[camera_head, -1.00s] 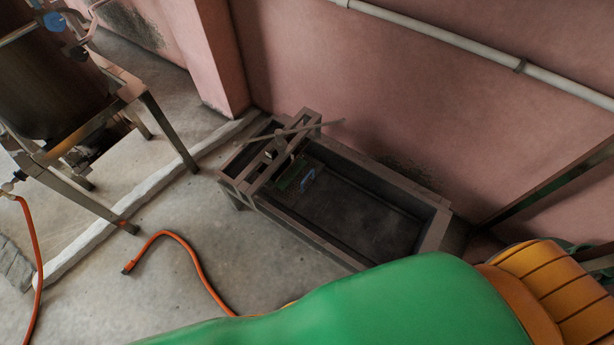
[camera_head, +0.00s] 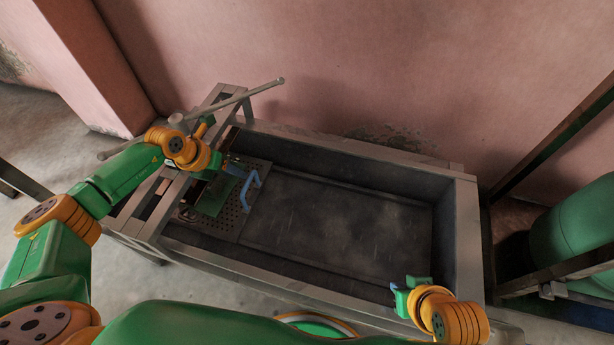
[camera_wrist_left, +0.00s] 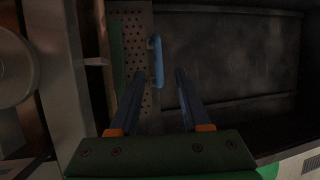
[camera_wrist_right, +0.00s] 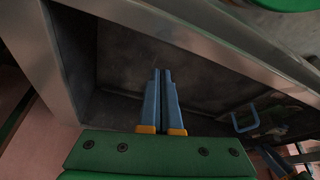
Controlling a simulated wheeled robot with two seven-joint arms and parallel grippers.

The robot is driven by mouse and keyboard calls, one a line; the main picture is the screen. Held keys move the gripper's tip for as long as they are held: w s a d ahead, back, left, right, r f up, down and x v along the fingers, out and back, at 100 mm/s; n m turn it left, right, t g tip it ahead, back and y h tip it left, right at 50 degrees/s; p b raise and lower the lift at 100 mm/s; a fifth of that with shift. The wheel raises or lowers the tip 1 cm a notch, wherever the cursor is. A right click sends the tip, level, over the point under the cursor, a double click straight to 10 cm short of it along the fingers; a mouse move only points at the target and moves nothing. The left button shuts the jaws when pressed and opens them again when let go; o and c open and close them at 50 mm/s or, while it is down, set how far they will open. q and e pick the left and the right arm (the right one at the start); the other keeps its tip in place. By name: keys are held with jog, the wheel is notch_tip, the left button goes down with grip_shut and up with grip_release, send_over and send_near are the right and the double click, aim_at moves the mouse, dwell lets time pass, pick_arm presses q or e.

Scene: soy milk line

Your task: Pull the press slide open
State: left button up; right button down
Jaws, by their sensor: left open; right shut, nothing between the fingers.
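The press slide is a perforated metal plate (camera_head: 258,168) with a blue handle (camera_head: 250,190), at the left end of a long dark trough (camera_head: 340,215). The handle also shows in the left wrist view (camera_wrist_left: 157,60) and the right wrist view (camera_wrist_right: 245,121). My left gripper (camera_head: 238,165) is open close to the handle; in the left wrist view its fingers (camera_wrist_left: 159,75) stand on either side of the handle's line, and I cannot tell whether they touch it. My right gripper (camera_head: 400,300) is shut and empty over the trough's front right corner; its fingertips (camera_wrist_right: 160,72) meet.
A press frame (camera_head: 160,205) with a long bar (camera_head: 235,98) stands over the trough's left end, close to my left arm. The trough's middle is empty. A green cylinder (camera_head: 575,235) stands at the right behind a metal frame. A pink wall is behind.

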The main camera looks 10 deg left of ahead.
aim_at(248, 180)
jog(key=w+a+r+n+t+y+b, duration=0.1)
jog(key=w+a+r+t+y+b, duration=0.3)
jog(key=w+r+t, duration=1.15)
pick_arm(q)
jog(key=x, duration=0.6)
jog(key=shift+w+f, duration=0.15)
jog(key=shift+f, duration=0.15)
pick_arm(e)
jog(key=s+a+r+t+y, duration=0.1)
jog(key=s+r, duration=0.3)
jog(key=r, duration=0.6)
jog(key=shift+a+r+n+t+y, duration=0.2)
jog(key=shift+a+n+t+y, duration=0.15)
jog(key=shift+t, duration=0.4)
pick_arm(q)
grip_shut()
pick_arm(e)
jog(key=shift+w, duration=0.1)
